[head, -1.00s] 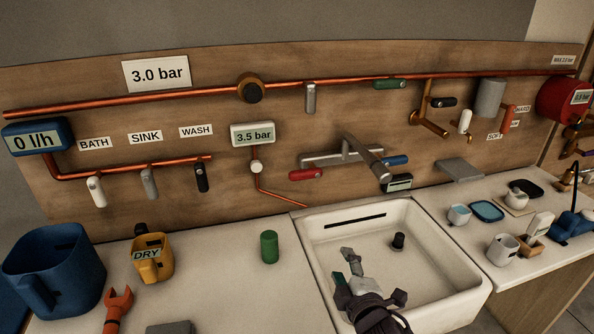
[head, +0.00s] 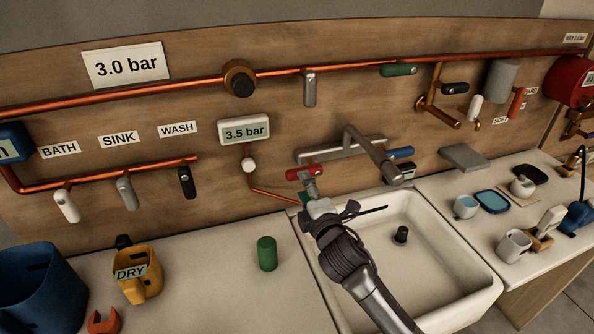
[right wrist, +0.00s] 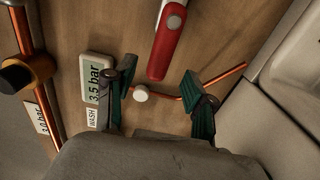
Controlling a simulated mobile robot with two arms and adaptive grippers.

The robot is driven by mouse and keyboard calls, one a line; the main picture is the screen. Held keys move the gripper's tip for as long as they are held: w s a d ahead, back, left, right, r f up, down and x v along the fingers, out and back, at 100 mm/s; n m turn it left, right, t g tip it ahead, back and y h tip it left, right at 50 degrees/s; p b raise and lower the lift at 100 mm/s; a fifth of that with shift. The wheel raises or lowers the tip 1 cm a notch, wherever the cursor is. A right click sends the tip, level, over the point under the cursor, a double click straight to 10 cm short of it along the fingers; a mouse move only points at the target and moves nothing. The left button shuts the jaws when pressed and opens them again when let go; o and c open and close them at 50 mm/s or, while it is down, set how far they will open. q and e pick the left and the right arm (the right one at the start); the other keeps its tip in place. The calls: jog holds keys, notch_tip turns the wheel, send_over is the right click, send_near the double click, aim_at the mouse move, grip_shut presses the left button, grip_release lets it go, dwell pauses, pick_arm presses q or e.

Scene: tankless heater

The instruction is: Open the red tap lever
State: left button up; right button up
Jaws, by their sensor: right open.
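The red tap lever (head: 298,174) sits at the left end of the grey mixer tap (head: 340,151) on the wooden wall, above the sink. It points left. My right gripper (head: 308,191) is open just below and in front of the lever, partly covering it in the head view. In the right wrist view, the red lever (right wrist: 168,42) comes down from the top, its free end between the two spread teal-padded fingertips (right wrist: 150,84). No finger clearly touches it. My left gripper is not in view.
The blue lever (head: 401,153) is at the tap's other end, beside the spout (head: 375,155). The white sink (head: 440,255) lies below. A thin copper pipe (head: 272,194) and the 3.5 bar display (head: 244,131) are close left. A green cylinder (head: 267,253) stands on the counter.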

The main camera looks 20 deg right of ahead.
aim_at(298, 180)
jog(key=w, duration=0.5)
jog(key=shift+w+a+p, duration=0.1)
jog(key=shift+w+p, duration=0.05)
jog(key=shift+p, duration=0.15)
jog(key=shift+w, duration=0.35)
jog(key=shift+c, duration=0.3)
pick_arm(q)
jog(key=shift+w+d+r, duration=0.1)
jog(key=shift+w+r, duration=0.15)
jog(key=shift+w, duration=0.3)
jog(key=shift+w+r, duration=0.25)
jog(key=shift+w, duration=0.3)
pick_arm(e)
grip_shut()
